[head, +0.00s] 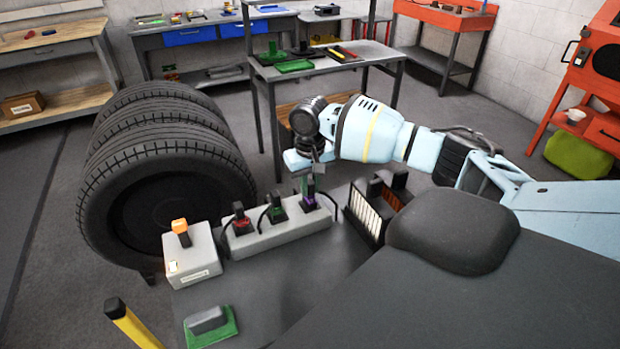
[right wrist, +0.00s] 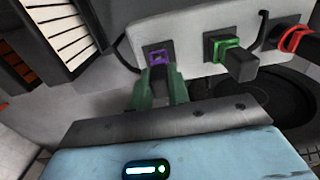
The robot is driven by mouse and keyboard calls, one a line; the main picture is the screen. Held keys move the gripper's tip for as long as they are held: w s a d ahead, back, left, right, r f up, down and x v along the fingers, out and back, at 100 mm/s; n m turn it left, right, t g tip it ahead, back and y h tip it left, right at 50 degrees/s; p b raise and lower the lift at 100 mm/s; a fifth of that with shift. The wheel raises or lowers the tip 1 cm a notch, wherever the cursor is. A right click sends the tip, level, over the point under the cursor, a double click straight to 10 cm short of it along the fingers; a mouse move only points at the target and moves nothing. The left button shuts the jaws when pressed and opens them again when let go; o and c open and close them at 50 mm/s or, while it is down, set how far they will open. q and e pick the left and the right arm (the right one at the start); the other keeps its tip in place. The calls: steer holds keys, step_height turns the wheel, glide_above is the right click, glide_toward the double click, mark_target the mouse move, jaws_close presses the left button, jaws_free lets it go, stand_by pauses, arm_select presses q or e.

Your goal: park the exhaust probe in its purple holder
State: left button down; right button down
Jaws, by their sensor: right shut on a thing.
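The purple holder (head: 311,200) is the right-most of three coloured holders on a light grey block. It shows as a purple square frame in the right wrist view (right wrist: 158,57). My right gripper (head: 305,183) is directly at this holder, its green fingers (right wrist: 157,92) shut on the dark exhaust probe. The probe (right wrist: 159,78) shows as a dark block between the fingers, lined up with the purple frame. The fingers hide part of it, and I cannot tell how deep it sits in the holder. My left gripper is not in view.
Dark plugs stand in the green holder (head: 276,212) and the red holder (head: 239,222), close beside my gripper, with black cable loops. A slatted box (head: 364,212) is right of the block. A grey box with an orange-topped switch (head: 181,230) and large tyres (head: 160,170) lie left.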

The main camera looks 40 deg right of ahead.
steer(key=c, duration=1.3)
jaws_free()
steer(key=shift+o, duration=0.2)
step_height(320, 180, up, 8)
steer(key=shift+f, duration=0.1)
steer(key=shift+s, duration=0.1)
